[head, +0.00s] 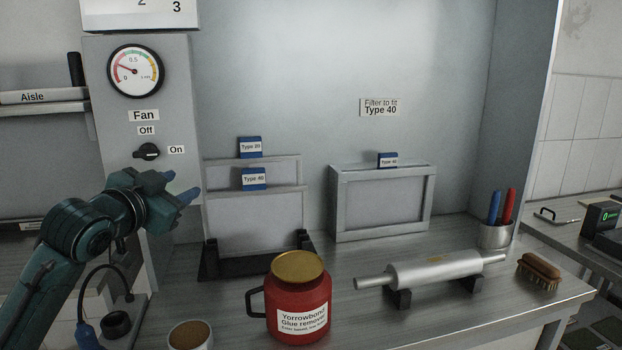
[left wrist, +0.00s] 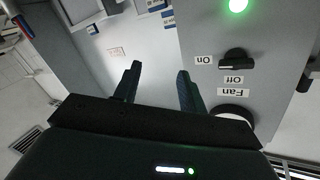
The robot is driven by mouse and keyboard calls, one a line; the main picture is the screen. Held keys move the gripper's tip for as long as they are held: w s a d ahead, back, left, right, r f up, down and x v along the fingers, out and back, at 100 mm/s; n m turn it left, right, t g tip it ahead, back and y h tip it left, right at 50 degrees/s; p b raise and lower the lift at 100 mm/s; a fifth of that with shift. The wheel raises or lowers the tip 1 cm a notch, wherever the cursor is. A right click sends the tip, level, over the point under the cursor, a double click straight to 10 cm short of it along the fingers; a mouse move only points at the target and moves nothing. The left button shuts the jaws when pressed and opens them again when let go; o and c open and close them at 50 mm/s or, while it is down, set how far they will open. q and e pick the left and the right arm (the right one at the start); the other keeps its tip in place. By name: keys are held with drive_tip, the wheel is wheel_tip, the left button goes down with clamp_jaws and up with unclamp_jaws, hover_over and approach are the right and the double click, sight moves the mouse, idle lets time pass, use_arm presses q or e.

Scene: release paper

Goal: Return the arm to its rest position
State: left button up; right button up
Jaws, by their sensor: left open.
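My left arm comes in from the left in the head view. Its teal gripper (head: 178,187) is raised in front of the fan panel, just below the fan knob (head: 147,151). In the left wrist view the two dark fingers (left wrist: 158,75) are spread apart with nothing between them. That view is upside down, and the knob (left wrist: 235,60) stands clear to the right of the fingers. The knob's pointer appears turned toward the On label. A green light (left wrist: 238,5) glows on the panel. My right gripper is not in view.
A red glue remover jug (head: 298,312) and a cup (head: 190,336) stand at the front of the bench. Filter frames (head: 382,203), a metal roller (head: 430,271), a brush (head: 540,270) and a pen cup (head: 495,236) are farther right. A gauge (head: 135,71) is above the knob.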

use_arm(q)
drive_tip(key=s+d+f+n+g+p, duration=0.1)
drive_tip(key=s+d+f, duration=0.1)
drive_tip(key=f, duration=0.7)
drive_tip(key=s+d+f+g, duration=0.1)
drive_tip(key=s+d+f, duration=0.1)
drive_tip(key=f, duration=0.8)
drive_tip(key=s+d+f+n+g+p, duration=0.1)
drive_tip(key=s+d+f+n+g, duration=0.1)
drive_tip(key=s+f, duration=0.9)
drive_tip(key=s+d+f+n+g, duration=0.2)
drive_tip(key=s+d+f, duration=0.1)
drive_tip(key=s+f, duration=0.9)
drive_tip(key=s, duration=0.3)
drive_tip(key=shift+s+d+f+p, duration=0.15)
drive_tip(key=shift+d+p, duration=0.05)
drive_tip(key=shift+p, duration=0.2)
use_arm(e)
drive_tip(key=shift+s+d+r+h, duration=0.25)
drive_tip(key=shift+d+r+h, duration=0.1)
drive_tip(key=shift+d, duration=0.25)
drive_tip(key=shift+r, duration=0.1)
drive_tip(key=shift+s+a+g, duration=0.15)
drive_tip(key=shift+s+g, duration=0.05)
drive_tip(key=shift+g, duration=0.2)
